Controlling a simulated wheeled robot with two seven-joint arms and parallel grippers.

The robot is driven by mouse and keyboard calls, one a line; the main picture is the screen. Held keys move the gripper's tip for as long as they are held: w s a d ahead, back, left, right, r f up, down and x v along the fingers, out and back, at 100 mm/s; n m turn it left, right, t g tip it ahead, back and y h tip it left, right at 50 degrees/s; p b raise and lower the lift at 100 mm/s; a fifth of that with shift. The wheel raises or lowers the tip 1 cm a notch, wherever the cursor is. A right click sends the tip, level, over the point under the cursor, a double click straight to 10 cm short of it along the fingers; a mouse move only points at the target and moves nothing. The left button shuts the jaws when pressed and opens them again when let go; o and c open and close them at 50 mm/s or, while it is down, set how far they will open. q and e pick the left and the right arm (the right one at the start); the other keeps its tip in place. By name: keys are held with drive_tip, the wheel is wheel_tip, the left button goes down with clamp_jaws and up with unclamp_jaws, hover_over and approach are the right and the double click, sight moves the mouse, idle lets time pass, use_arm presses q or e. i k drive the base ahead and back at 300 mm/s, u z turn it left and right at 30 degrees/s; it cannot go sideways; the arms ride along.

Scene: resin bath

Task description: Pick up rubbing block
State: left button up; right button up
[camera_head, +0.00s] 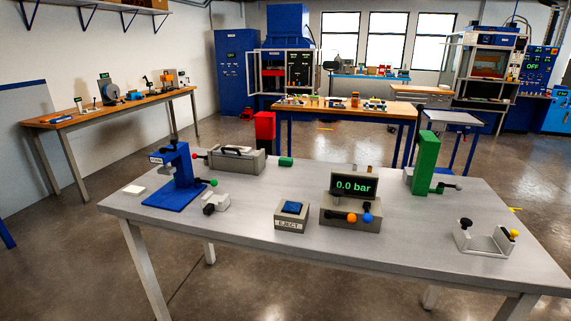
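No object in view is clearly marked as the rubbing block. Small block-like pieces lie on the grey table: a flat white piece (134,190) at the left edge and a small green block (286,161) behind the middle, right of a grey box with a handle (236,160). I cannot tell whether either is the rubbing block. Neither of my grippers is in view.
The grey table (350,248) also carries a blue press-like stand (176,185), an EJECT button box (291,215), a 0.0 bar display unit (352,200), a green upright (426,160) and a grey bracket (484,240). Wooden benches (122,106) stand behind.

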sight(283, 162)
drive_tip(key=u, duration=0.2)
drive_tip(key=i, duration=0.5)
drive_tip(key=u, duration=0.55)
drive_tip(key=i, duration=1.05)
